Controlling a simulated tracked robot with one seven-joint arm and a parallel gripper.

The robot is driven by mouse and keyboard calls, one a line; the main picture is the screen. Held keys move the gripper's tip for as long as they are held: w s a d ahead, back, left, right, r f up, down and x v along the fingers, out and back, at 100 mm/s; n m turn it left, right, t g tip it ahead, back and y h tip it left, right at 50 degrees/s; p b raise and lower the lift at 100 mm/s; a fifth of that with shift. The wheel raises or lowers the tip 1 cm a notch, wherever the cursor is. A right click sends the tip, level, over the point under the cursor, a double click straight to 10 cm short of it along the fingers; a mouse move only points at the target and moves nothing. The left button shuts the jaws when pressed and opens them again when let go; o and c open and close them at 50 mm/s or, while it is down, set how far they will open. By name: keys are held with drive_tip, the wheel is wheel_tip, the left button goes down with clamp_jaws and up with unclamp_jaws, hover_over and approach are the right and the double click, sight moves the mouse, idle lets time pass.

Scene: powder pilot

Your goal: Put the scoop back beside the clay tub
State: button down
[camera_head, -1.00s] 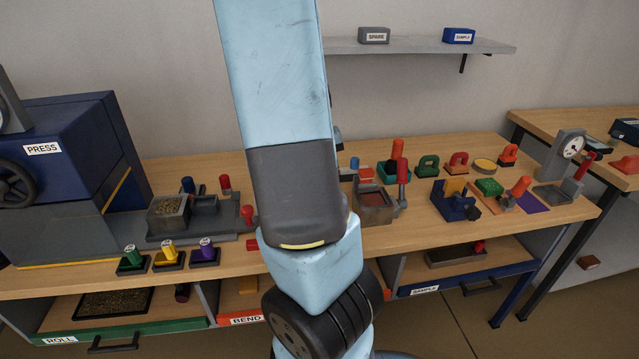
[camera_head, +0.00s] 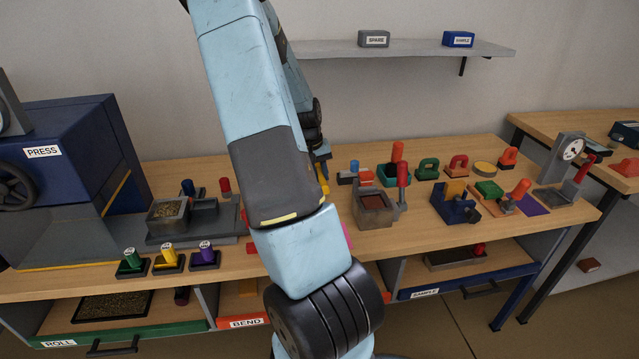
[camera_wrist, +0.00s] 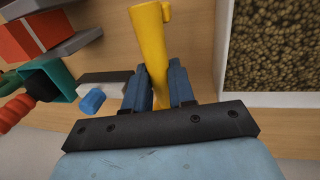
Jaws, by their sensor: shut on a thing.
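My gripper (camera_wrist: 160,88) has blue fingers, shut on a yellow rod-like handle (camera_wrist: 150,35), which I take to be the scoop's. In the head view a bit of yellow (camera_head: 323,178) shows beside my arm, above the bench; my arm hides most of the gripper. No tub carries a readable clay label. A grey tub with reddish-brown contents (camera_head: 373,201) stands just right of the gripper. A grey tub of brownish granules (camera_head: 168,211) stands left. Granules (camera_wrist: 275,45) also fill a pale-rimmed container in the wrist view.
Green, yellow and purple knobbed pieces (camera_head: 168,258) line the front left. The blue press (camera_head: 75,140) is at far left. A shelf (camera_head: 420,46) hangs above.

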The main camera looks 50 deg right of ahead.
drive_tip(key=shift+w+d+f, duration=0.25)
drive_tip(key=shift+w+f, duration=0.05)
drive_tip(key=shift+f, duration=0.2)
drive_tip(key=shift+a+x, duration=0.15)
drive_tip(key=shift+x, duration=0.6)
drive_tip(key=shift+a+x, duration=0.1)
drive_tip(key=shift+x, duration=0.6)
drive_tip(key=shift+w+f, duration=0.2)
drive_tip(key=shift+w, duration=0.05)
drive_tip(key=c, duration=0.9)
unclamp_jaws()
drive_tip(key=shift+c, duration=0.2)
drive_tip(key=shift+r, duration=0.15)
